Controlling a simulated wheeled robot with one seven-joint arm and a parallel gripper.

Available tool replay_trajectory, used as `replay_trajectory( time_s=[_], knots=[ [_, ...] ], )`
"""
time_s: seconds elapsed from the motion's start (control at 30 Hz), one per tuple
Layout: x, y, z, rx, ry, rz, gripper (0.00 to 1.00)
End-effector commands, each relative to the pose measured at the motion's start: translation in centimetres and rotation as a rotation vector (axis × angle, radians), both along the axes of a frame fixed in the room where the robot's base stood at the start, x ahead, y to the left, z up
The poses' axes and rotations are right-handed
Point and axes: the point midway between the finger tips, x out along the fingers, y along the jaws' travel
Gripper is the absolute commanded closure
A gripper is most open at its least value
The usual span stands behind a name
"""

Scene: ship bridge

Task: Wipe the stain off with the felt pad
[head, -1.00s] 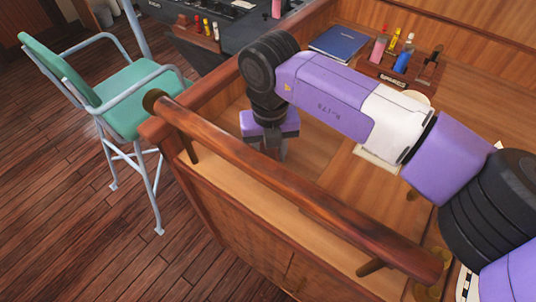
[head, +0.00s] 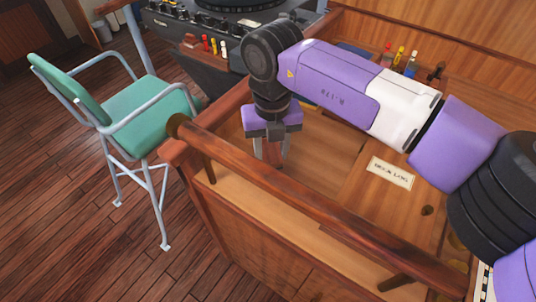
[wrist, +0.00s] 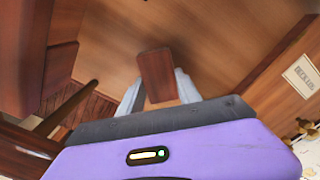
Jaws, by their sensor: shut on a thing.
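My gripper (head: 271,152) points down over the wooden desk top, behind the rounded rail. In the wrist view its two pale fingers (wrist: 158,92) are shut on a brown, wood-coloured block (wrist: 157,72), which appears to be the felt pad. The underside of the pad is hidden, and I cannot tell whether it touches the desk. I cannot make out a stain in either view; the arm, gripper and pad cover part of the desk.
A wooden rail (head: 300,205) runs along the desk's near edge. A paper label (head: 390,172) lies on the desk to the right. Several pens and bottles (head: 400,57) stand behind my arm. A green chair (head: 145,112) stands to the left on the plank floor.

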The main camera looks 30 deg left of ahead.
Motion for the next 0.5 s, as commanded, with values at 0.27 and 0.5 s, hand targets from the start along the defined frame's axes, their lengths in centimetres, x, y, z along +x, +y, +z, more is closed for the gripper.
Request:
replay_trajectory(
  time_s=[0.27,0.5],
  knots=[
    [0.7,-0.4,2.6,-0.001,-0.001,-0.001,0.97],
    [0.9,-0.5,2.9,-0.001,0.001,-0.001,0.97]
  ],
)
